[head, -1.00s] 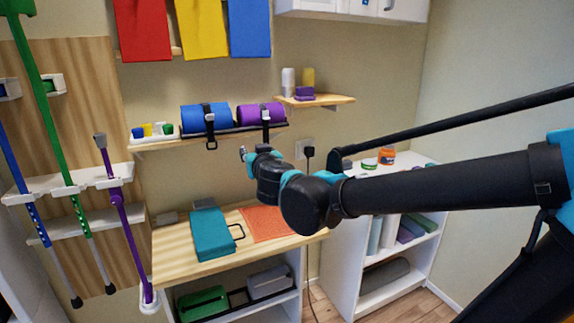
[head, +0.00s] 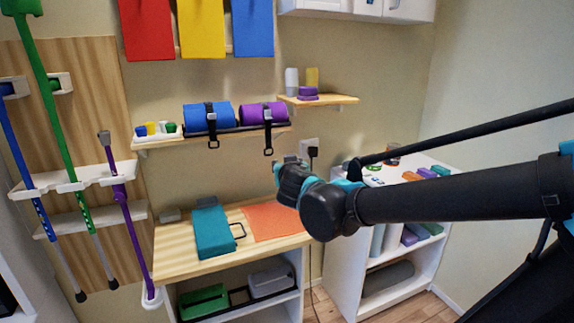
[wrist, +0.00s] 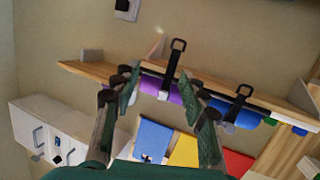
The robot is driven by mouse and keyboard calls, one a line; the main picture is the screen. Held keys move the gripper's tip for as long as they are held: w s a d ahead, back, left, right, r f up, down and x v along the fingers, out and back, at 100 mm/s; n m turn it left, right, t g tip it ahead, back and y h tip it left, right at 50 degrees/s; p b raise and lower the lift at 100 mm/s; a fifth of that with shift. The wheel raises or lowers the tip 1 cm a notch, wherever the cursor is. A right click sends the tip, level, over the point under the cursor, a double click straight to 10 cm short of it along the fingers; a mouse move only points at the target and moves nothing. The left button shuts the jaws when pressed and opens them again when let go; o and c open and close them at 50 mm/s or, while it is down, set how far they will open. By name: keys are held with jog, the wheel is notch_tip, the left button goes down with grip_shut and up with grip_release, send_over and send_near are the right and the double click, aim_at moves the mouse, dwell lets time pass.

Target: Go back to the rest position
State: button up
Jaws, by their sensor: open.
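My gripper (wrist: 160,105) is open and empty in the wrist view, its two fingers spread apart. Behind the fingers are the purple roll (wrist: 176,93) and its hanging black strap (wrist: 175,62). In the head view my gripper (head: 279,166) is small and partly hidden by my wrist, in front of the wall above the bench. It is apart from the purple roll (head: 262,112) and the blue roll (head: 197,117), which rest strapped on the wall shelf.
A wooden bench (head: 172,240) below carries a teal case (head: 212,232) and an orange mat (head: 272,222). A white shelf unit (head: 340,270) with small items stands right, under my arm. Open air lies between shelf and bench.

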jog(key=s+d+f+m+g+h, duration=0.1)
jog(key=s+d+f+g+h, duration=0.15)
jog(key=d+f, duration=0.6)
jog(key=s+d+f+m+g+h, duration=0.1)
jog(key=d+f+m+g+h, duration=0.15)
jog(key=d+f, duration=0.6)
jog(key=s+d+f+g+y, duration=0.1)
jog(key=s+d+f+g, duration=0.2)
jog(key=s+f, duration=0.3)
jog(key=s+d+f+g+y, duration=0.1)
jog(key=s+d+f+g, duration=0.2)
jog(key=s, duration=0.7)
notch_tip(320, 180, down, 3)
jog(key=d+n, duration=0.1)
jog(key=d, duration=0.1)
jog(key=shift+d, duration=0.3)
